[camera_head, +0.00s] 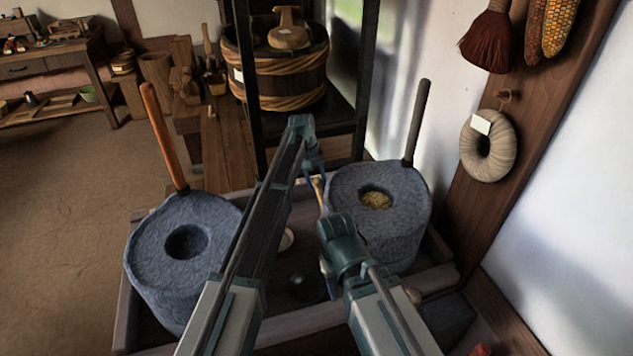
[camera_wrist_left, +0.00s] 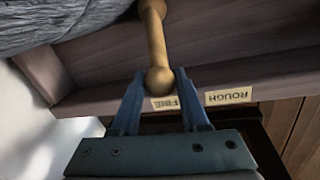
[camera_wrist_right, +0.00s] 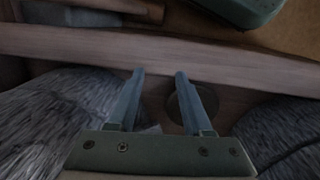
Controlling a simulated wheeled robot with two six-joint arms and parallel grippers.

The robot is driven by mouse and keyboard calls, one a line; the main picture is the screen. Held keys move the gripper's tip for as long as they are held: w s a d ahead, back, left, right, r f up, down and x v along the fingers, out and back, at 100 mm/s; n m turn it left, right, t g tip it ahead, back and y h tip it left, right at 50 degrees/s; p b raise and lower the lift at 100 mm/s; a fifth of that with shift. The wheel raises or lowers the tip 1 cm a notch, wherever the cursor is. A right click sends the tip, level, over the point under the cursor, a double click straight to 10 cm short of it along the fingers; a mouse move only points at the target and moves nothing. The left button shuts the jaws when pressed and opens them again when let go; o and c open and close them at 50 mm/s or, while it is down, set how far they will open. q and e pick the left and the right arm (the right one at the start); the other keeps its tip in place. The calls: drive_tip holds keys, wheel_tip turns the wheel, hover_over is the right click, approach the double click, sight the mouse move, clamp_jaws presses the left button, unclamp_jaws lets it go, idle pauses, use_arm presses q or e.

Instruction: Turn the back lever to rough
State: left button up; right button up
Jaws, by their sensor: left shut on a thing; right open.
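The back lever (camera_wrist_left: 155,38) is a pale wooden rod with a round end, seen in the left wrist view and partly behind my arm in the head view (camera_head: 319,197). My left gripper (camera_wrist_left: 160,76) is shut on it near the round end. The FINE label (camera_wrist_left: 165,102) is right by the lever's end; the ROUGH label (camera_wrist_left: 229,96) is farther right in that view. Both labels read upside down. My right gripper (camera_wrist_right: 160,74) is open and empty, low between the two stone querns.
The left quern (camera_head: 150,255) has an orange-brown handle (camera_head: 164,135). The right quern (camera_head: 350,200) holds grain (camera_head: 376,200) and has a dark handle (camera_head: 416,122). A wooden tray (camera_head: 290,325) surrounds them. A dark stand post (camera_head: 366,80) and a tub (camera_head: 300,85) are behind.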

use_arm(q)
clamp_jaws()
idle(1.0)
drive_tip(key=s+a+n+t+y, duration=0.1)
drive_tip(key=s+a+n, duration=0.3)
drive_tip(key=n, duration=0.6)
drive_tip(key=shift+s+a+t, duration=0.15)
drive_tip(key=shift+s+t, duration=0.15)
drive_tip(key=shift+s, duration=0.35)
drive_tip(key=o, duration=1)
unclamp_jaws()
